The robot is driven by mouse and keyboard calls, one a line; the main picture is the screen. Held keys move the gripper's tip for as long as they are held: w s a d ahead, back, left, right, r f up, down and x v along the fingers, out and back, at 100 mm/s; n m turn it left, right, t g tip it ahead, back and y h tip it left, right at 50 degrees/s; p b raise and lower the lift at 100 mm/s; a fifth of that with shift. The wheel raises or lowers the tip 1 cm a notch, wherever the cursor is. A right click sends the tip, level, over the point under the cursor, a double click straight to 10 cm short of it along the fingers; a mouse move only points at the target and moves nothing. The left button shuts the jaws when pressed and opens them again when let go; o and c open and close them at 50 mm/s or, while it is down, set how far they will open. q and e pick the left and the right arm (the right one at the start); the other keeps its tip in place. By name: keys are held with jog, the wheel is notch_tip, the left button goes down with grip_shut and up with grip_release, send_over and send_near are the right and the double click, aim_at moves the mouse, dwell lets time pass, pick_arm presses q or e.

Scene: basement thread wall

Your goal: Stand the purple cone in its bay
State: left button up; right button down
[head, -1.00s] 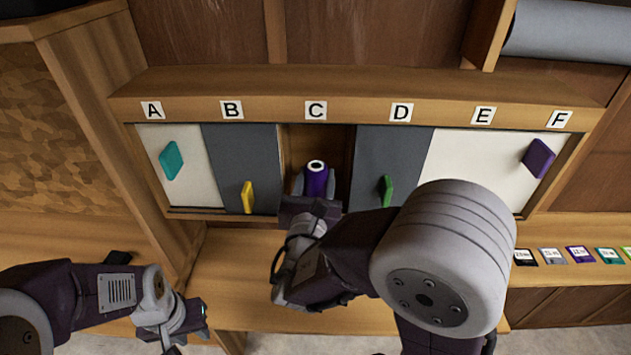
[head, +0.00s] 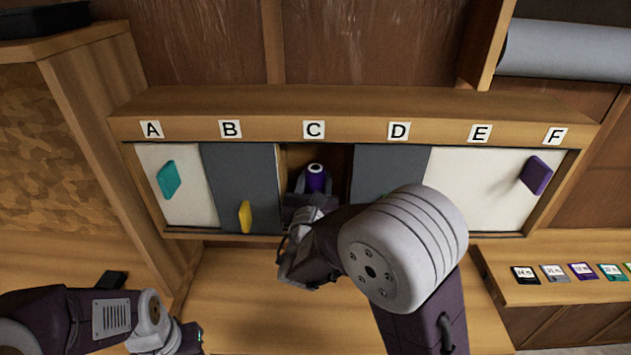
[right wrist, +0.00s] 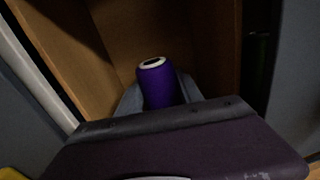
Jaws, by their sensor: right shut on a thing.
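The purple cone (head: 316,178), a thread spool with a white top ring, is upright inside the open bay under label C (head: 314,130). My right gripper (head: 315,188) reaches into that bay and is shut on the cone, with a finger on each side. The right wrist view shows the cone (right wrist: 158,84) between the grey fingers, with the bay's wooden walls around it. The cone's base is hidden behind the gripper body, so I cannot tell whether it touches the bay floor. My left gripper (head: 195,338) is low at the left, away from the wall; its jaws are unclear.
Grey sliding panels flank bay C: one with a yellow handle (head: 245,216) under B, one under D (head: 385,170). White panels with teal (head: 168,179) and purple (head: 536,175) handles are at the ends. Several labelled cards (head: 582,271) lie on the right ledge.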

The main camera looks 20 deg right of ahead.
jog(key=c, duration=0.7)
grip_release()
jog(key=shift+s, duration=0.1)
jog(key=shift+d+r+b+v, duration=0.15)
jog(key=shift+b+v, duration=0.7)
jog(key=shift+v, duration=1.65)
jog(key=shift+d+r+b+v, duration=0.15)
jog(key=shift+b+v, duration=0.65)
jog(key=shift+v, duration=1.65)
jog(key=shift+d+b+v, duration=0.15)
jog(key=shift+b+v, duration=0.7)
jog(key=shift+v, duration=1.65)
jog(key=shift+s, duration=0.15)
